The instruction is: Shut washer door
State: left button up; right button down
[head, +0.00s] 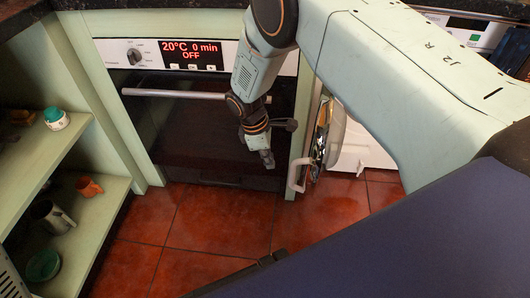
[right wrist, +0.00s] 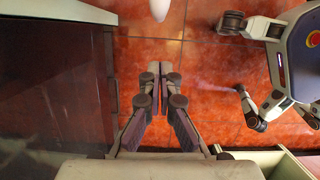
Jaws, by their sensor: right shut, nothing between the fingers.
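The washer (head: 362,150) is a white front at the right in the head view, largely hidden behind my right arm. Its round door (head: 322,130) stands open, seen nearly edge-on, with a shiny rim. A white curved handle (head: 296,176) shows by the door's left side. My right gripper (head: 267,158) points down in front of the oven, left of the door and apart from it. In the right wrist view its fingers (right wrist: 160,74) are together and empty above the floor. A white rounded tip (right wrist: 160,8) shows at the top there; I cannot tell what it belongs to. My left gripper is not seen.
The oven (head: 210,130) with a bar handle (head: 175,94) and lit display stands behind my right gripper. Open shelves (head: 95,205) with cups and bowls stand at the left. The red tiled floor (head: 205,225) is clear in front of the oven.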

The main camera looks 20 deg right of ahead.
jog(key=shift+s+d+f+b, duration=0.15)
jog(key=shift+s+d, duration=0.15)
jog(key=shift+d, duration=0.3)
jog(key=shift+s+d+b, duration=0.2)
jog(key=shift+s+d, duration=0.15)
jog(key=shift+d, duration=0.25)
jog(key=shift+s+d+f+b, duration=0.15)
jog(key=shift+s+d, duration=0.15)
jog(key=shift+d, duration=0.3)
jog(key=shift+r, duration=0.1)
jog(key=shift+s+d, duration=0.1)
jog(key=shift+d, duration=0.05)
